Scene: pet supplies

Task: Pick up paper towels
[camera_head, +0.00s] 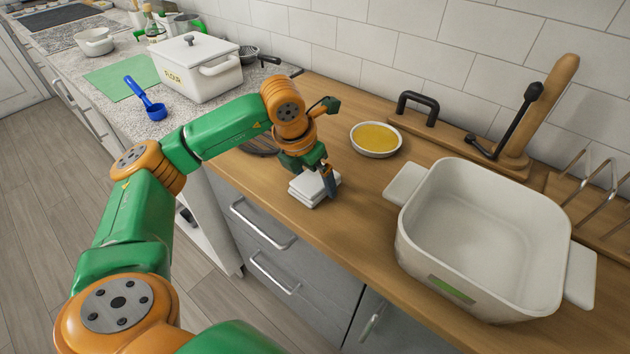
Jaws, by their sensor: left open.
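A small stack of white folded paper towels (306,192) lies on the wooden counter near its front edge, left of the middle. My left gripper (324,182) points down at the stack from above and behind. It is open, with one dark finger showing at the stack's right side. The other finger is hard to make out, and I cannot tell whether either finger touches the towels. My right gripper is not in view.
A large white pot (480,290) stands at the right. A white dish with yellow contents (376,138) sits behind the towels. A dark round board (262,146) is partly behind my arm. A white flour box (195,75) and blue scoop (147,97) are farther left.

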